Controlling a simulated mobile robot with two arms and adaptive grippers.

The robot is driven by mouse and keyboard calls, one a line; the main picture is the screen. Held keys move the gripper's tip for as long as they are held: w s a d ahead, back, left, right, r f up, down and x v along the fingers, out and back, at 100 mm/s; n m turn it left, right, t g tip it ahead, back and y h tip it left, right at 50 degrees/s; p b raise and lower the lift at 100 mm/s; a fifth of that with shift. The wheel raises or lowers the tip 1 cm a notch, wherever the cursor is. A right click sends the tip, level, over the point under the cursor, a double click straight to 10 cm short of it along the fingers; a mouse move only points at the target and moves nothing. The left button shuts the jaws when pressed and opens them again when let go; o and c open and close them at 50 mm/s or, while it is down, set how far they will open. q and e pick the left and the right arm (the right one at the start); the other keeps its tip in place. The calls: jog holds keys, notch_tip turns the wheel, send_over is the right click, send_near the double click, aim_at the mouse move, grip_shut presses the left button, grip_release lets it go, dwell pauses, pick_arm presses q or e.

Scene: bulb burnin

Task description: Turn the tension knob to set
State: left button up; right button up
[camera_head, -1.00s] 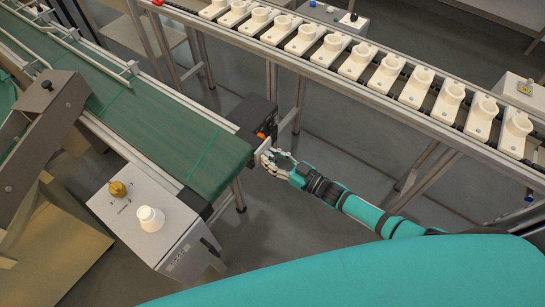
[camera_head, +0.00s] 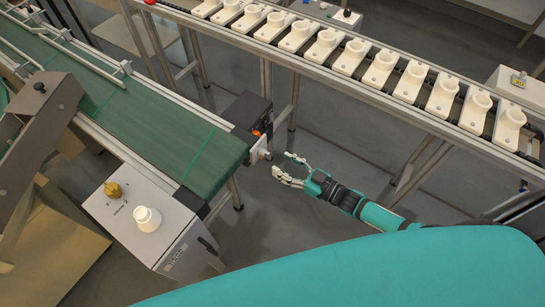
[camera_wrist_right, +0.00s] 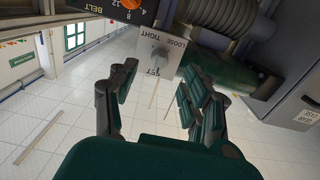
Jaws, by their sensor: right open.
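The tension knob (camera_wrist_right: 159,56) is a small grey knob on a pale plate (camera_wrist_right: 157,68) marked LOOSE, TIGHT and SET. It is too small for me to tell which mark it points at. In the head view the pale plate (camera_head: 259,150) sticks out at the near end of the green conveyor. My right gripper (camera_head: 290,171) is open and empty, to the right of the plate and apart from it. In the right wrist view the fingers of my right gripper (camera_wrist_right: 157,92) are spread, with the knob beyond them. My left gripper is not in view.
An orange knob (camera_wrist_right: 130,4) with a BELT scale sits beside the plate. A grey box (camera_head: 150,235) with a brass knob and a white bulb stands left. A rail (camera_head: 340,88) with several white sockets runs along the back. Bare floor lies below the gripper.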

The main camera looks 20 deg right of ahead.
jog(key=v, duration=0.6)
dwell(0.3)
jog(key=s+d+f+m+g+h, duration=0.2)
jog(key=s+d+f+h, duration=0.15)
jog(key=f, duration=0.65)
jog(key=s+d+f+m+g+h, duration=0.2)
jog(key=s+f+h, duration=0.25)
jog(key=f, duration=0.65)
jog(key=s+a+f+g+h, duration=0.1)
jog(key=s+f+g, duration=0.2)
jog(key=s, duration=0.5)
jog(key=s+a+f+g+h, duration=0.1)
jog(key=s+f+g, duration=0.2)
jog(key=s+f, duration=0.3)
jog(key=s+a+f+m+g+h, duration=0.1)
jog(key=s+f, duration=0.4)
jog(key=s, duration=0.7)
jog(key=shift+a+g, duration=0.5)
jog(key=shift+g, duration=0.6)
